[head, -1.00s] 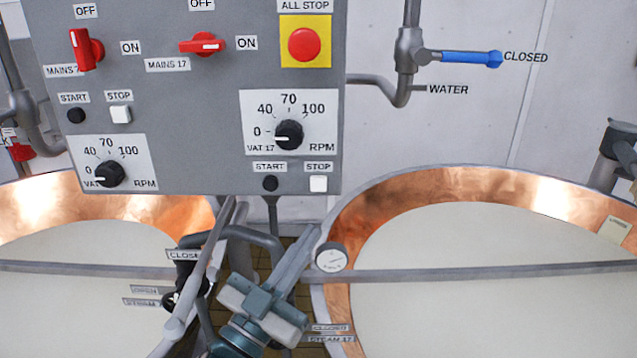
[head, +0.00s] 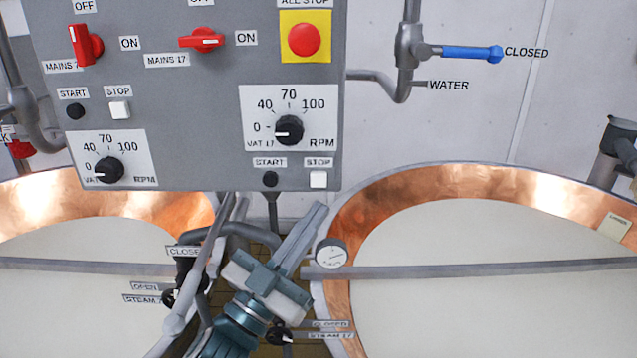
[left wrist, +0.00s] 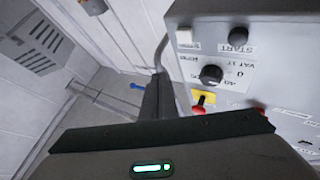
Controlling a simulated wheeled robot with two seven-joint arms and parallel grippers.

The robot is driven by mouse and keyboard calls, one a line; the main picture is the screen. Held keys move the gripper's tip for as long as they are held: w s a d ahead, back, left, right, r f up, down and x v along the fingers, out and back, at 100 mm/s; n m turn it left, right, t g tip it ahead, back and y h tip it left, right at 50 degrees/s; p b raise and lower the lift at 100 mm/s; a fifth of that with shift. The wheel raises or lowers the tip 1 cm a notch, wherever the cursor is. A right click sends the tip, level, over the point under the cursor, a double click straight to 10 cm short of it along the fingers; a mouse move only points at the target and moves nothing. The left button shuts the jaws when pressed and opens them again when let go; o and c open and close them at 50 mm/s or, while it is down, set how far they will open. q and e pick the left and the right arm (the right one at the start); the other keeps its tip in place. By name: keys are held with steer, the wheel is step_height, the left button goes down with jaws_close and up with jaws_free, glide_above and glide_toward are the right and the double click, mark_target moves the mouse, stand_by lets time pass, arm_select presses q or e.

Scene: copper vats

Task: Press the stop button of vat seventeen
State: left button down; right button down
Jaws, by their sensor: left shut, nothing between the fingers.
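The white square stop button of vat seventeen (head: 318,180) sits at the lower right corner of the grey control panel (head: 215,120), under its STOP label and right of the black start button (head: 270,179). My left gripper (head: 316,208) is shut and empty. In the head view its tips point up and right, just below the stop button; I cannot tell the gap in depth. In the left wrist view the gripper (left wrist: 159,100) reaches toward the panel, with the vat 17 dial (left wrist: 211,74) beyond. My right gripper is not in view.
Another white stop button (head: 120,110) and start button sit on the panel's left side. A red all-stop button (head: 304,40) and red mains switches are higher up. Copper vats stand at left and right, with a gauge (head: 332,253) beside my gripper.

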mark_target(325, 176)
arm_select(q)
steer(key=w+b, duration=0.1)
steer(key=w, duration=0.5)
steer(key=shift+w, duration=0.4)
stand_by(1.2)
steer(key=shift+w, duration=0.2)
stand_by(0.5)
steer(key=shift+w, duration=0.25)
steer(key=shift+w, duration=0.45)
stand_by(1.2)
steer(key=shift+s+p, duration=0.4)
steer(key=shift+s, duration=0.5)
